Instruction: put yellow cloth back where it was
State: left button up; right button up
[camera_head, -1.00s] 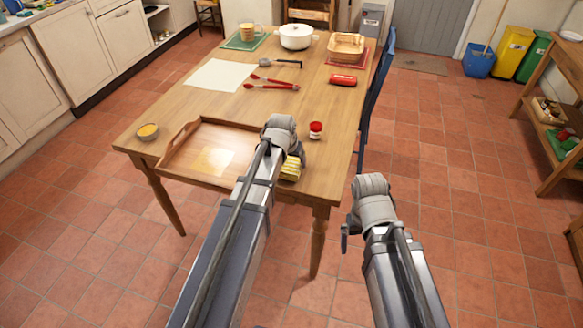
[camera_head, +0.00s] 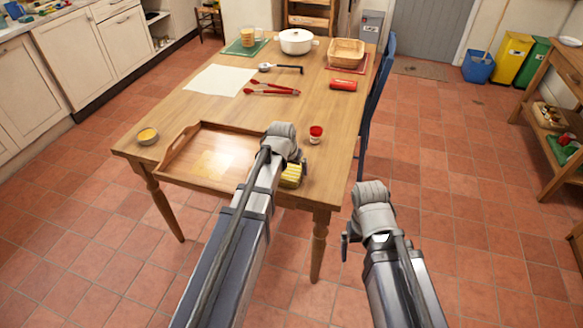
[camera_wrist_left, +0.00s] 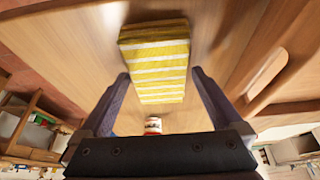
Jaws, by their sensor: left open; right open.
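The yellow cloth (camera_head: 291,175), folded with white stripes, lies on the table (camera_head: 325,185) just right of the wooden tray (camera_head: 184,144), near the front edge. In the left wrist view the cloth (camera_wrist_left: 160,60) lies ahead of the open fingers, its near end between them in the picture; I cannot tell whether they touch it. My left gripper (camera_wrist_left: 161,74) is empty; in the head view the wrist partly hides the cloth. My right gripper (camera_head: 347,238) is off the table, over the floor right of the front corner, its fingers hardly visible.
A red-lidded jar (camera_head: 316,134) stands close behind the cloth. A small yellow bowl (camera_head: 147,135) is left of the tray. Red tongs (camera_head: 271,89), a ladle (camera_head: 280,68), a red object (camera_head: 343,85), a basket (camera_head: 346,53) and a white pot (camera_head: 296,41) are farther back.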

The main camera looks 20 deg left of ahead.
pick_arm(q)
jog(key=p+v, duration=1.1)
jog(key=v, duration=0.1)
jog(key=shift+r, duration=0.2)
jog(key=shift+w+f, duration=0.1)
jog(key=shift+f, duration=0.05)
jog(key=b+x, duration=1.1)
jog(key=x, duration=0.1)
jog(key=shift+f, duration=0.1)
